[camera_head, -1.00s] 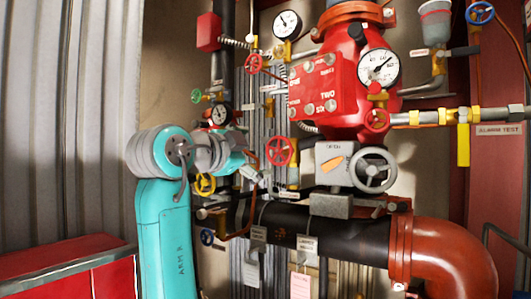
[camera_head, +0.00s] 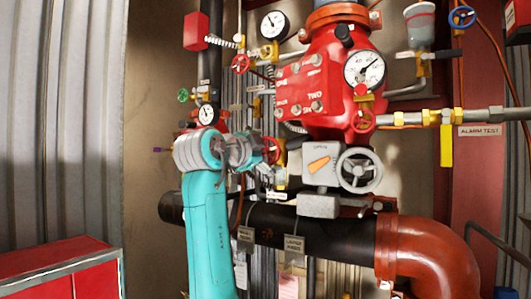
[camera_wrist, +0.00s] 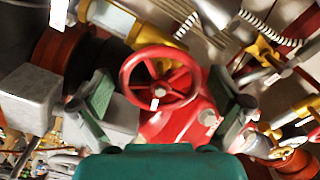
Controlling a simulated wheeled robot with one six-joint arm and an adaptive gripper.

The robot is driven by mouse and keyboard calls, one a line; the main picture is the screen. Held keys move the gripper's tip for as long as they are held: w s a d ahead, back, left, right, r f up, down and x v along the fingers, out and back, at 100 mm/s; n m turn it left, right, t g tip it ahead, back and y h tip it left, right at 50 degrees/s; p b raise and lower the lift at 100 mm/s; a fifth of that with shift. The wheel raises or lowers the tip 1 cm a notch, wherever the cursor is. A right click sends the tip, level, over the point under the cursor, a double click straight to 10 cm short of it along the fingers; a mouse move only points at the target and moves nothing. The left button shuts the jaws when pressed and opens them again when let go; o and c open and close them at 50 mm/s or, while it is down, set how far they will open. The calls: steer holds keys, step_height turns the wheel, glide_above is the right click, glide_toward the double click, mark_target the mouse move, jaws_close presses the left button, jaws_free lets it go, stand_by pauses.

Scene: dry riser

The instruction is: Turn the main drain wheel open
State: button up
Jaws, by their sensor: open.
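A red handwheel (camera_wrist: 160,80) with several spokes sits on a red valve body in the middle of the wrist view. My open gripper (camera_wrist: 158,95) has one finger on each side of it, with visible gaps between the fingers and the rim. In the head view the red wheel (camera_head: 272,150) is partly hidden behind my gripper (camera_head: 270,160), left of the grey valve box. I cannot read a label that names this wheel as the main drain. My gripper holds nothing.
A grey handwheel (camera_head: 359,169) and valve box stand just right, above the black pipe (camera_head: 215,220). The red valve body (camera_head: 335,95), gauges and small handwheels crowd the space above. A red cabinet (camera_head: 60,272) stands at lower left; the left wall area is clear.

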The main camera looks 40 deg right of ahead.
steer(key=c, duration=1.1)
